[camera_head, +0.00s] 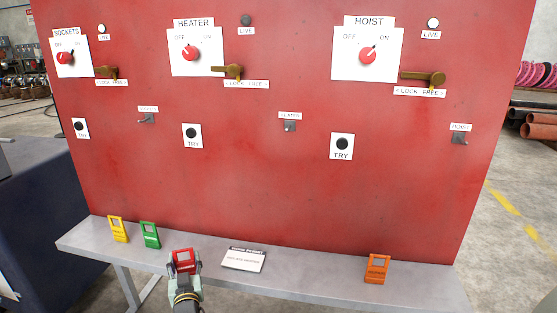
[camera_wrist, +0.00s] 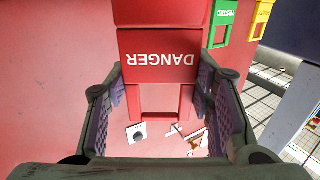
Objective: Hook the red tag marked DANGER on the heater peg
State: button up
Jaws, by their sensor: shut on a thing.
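The red DANGER tag (camera_head: 183,257) is in my gripper (camera_head: 184,268), low in front of the panel at the shelf. In the wrist view the tag (camera_wrist: 158,55) shows between the two jaws of my gripper (camera_wrist: 163,95), its lettering upside down and a window-like opening toward the fingertips. The jaws are shut on it. The heater peg (camera_head: 289,127) is a small grey fitting under a HEATER label (camera_head: 290,115), up and right of my gripper and well apart from the tag. Nothing visible hangs on it.
The red panel (camera_head: 260,190) also bears a sockets peg (camera_head: 147,118) and a hoist peg (camera_head: 459,138). On the grey shelf (camera_head: 320,274) stand a yellow tag (camera_head: 118,229), a green tag (camera_head: 150,235) and an orange tag (camera_head: 377,269), with a white card (camera_head: 244,260).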

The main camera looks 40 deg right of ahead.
jog(key=s+d+r+m+g+h, duration=0.1)
jog(key=d+r+m+h, duration=0.15)
jog(key=d+r, duration=0.85)
jog(key=s+d+r+m+g+h+p, duration=0.1)
jog(key=s+d+r, duration=0.2)
jog(key=s+r, duration=0.2)
jog(key=s+d+r+m+g+h, duration=0.1)
jog(key=s+d+r, duration=0.3)
jog(key=r, duration=0.7)
jog(key=s+d+r+m+g+h+p, duration=0.1)
jog(key=s+d+r+g+h, duration=0.1)
jog(key=s+r, duration=0.4)
notch_tip(320, 180, up, 2)
jog(key=shift+s+d+h+p, duration=0.35)
jog(key=shift+d+h, duration=0.2)
jog(key=shift+d, duration=0.7)
jog(key=shift+m, duration=0.25)
